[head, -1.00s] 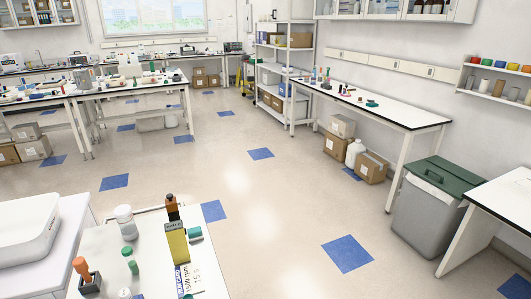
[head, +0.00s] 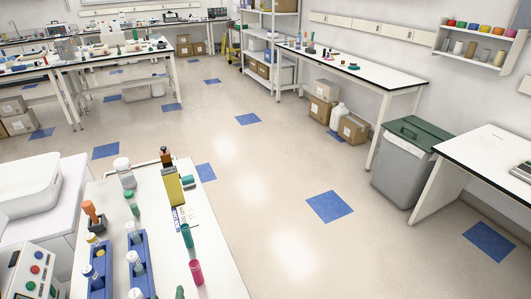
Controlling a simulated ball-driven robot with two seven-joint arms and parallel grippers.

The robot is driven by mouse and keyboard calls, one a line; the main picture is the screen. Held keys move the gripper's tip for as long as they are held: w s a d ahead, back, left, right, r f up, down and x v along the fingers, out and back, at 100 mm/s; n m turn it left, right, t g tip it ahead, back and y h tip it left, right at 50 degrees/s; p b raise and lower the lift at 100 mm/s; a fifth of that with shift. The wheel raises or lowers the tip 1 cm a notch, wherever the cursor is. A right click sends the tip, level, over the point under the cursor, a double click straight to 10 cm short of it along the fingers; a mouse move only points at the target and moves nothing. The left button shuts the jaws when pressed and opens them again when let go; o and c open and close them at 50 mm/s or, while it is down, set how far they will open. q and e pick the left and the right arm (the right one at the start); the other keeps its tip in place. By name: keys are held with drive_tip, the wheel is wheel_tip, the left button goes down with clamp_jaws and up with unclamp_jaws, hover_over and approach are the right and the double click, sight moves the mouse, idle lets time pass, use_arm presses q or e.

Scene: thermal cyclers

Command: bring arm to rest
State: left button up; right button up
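Neither of my arms nor grippers shows in the head view. A white-topped bench (head: 220,272) stands close in front at the lower left. On it are a white-capped jar (head: 124,172), a yellow bottle with a dark orange-brown top (head: 173,184), blue tube racks (head: 138,262) holding several capped tubes, a green tube (head: 187,236) and a pink tube (head: 196,271). A white device (head: 35,188) sits left of the bench, and a control box with coloured buttons (head: 32,270) is at the lower left corner.
A grey bin with a green lid (head: 403,165) stands at the right beside a white table (head: 490,150). A long bench (head: 350,68) runs along the right wall with boxes (head: 353,128) under it. The floor (head: 265,200) in the middle is clear.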

use_arm(q)
drive_tip(key=s+a+r+n+g, duration=0.2)
drive_tip(key=s+n, duration=0.2)
drive_tip(key=n, duration=0.4)
drive_tip(key=s+a+r+n+g+y, duration=0.1)
drive_tip(key=s+a+r+n+g, duration=0.2)
drive_tip(key=n, duration=0.5)
drive_tip(key=s+a+r+n+g, duration=0.1)
drive_tip(key=s+a+n, duration=0.1)
drive_tip(key=s+n, duration=0.4)
drive_tip(key=s+d+f+n+g+h+b, duration=0.1)
drive_tip(key=d+f+b, duration=0.1)
drive_tip(key=f, duration=1.3)
drive_tip(key=s+d+f+n+g+h+b, duration=0.1)
drive_tip(key=s+d+f+g+h+b, duration=0.15)
drive_tip(key=f, duration=1.25)
drive_tip(key=s+f+n+g+b, duration=0.2)
drive_tip(key=s+f+b, duration=0.1)
drive_tip(key=s+f, duration=1.4)
wheel_tip(320, 180, down, 2)
drive_tip(key=shift+s+d+f+h, duration=0.2)
drive_tip(key=shift+s+h, duration=0.1)
drive_tip(key=shift+h, duration=0.15)
use_arm(e)
wheel_tip(320, 180, down, 8)
drive_tip(key=shift+s+a, duration=0.15)
drive_tip(key=shift+s, duration=0.3)
drive_tip(key=shift+r, duration=0.1)
